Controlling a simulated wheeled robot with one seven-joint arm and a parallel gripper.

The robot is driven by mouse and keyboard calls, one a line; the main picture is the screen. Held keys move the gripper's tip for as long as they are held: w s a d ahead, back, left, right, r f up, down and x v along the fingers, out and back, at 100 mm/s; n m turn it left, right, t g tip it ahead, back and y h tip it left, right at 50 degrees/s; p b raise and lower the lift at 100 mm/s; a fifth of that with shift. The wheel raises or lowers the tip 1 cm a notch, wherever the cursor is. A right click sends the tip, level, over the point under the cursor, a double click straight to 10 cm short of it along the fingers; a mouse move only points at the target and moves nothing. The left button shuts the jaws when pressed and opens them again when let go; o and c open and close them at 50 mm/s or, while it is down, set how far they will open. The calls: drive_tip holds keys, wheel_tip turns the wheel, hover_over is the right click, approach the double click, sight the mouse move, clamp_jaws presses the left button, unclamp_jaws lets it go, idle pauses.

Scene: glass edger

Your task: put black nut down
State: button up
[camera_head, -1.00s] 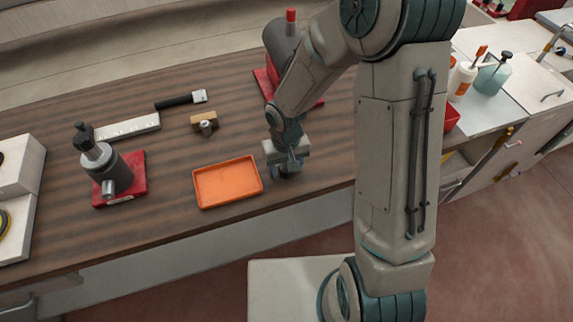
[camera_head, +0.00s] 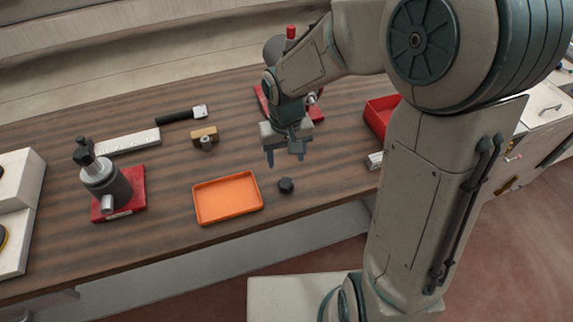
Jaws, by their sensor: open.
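The black nut (camera_head: 286,186) lies on the brown wooden bench, just right of the orange tray (camera_head: 197,208) and apart from it. My gripper (camera_head: 285,160) is above and slightly behind the nut, fingers pointing down. Its two fingertips are spread apart with nothing between them. The nut is fully visible and not touched by the fingers.
A machine on a red base (camera_head: 134,190) stands at the left. A white ruler-like bar (camera_head: 128,142), a dark-handled tool (camera_head: 181,115) and a small brown block (camera_head: 204,134) lie behind the tray. A red bin (camera_head: 378,117) stands at right, partly behind my arm.

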drive_tip(key=s+d+r+m+t, duration=0.2)
drive_tip(key=s+d+r+t, duration=0.2)
drive_tip(key=s+d+r, duration=0.8)
drive_tip(key=shift+s+r+m, duration=0.3)
drive_tip(key=shift+s+r, duration=0.1)
drive_tip(key=shift+r, duration=0.05)
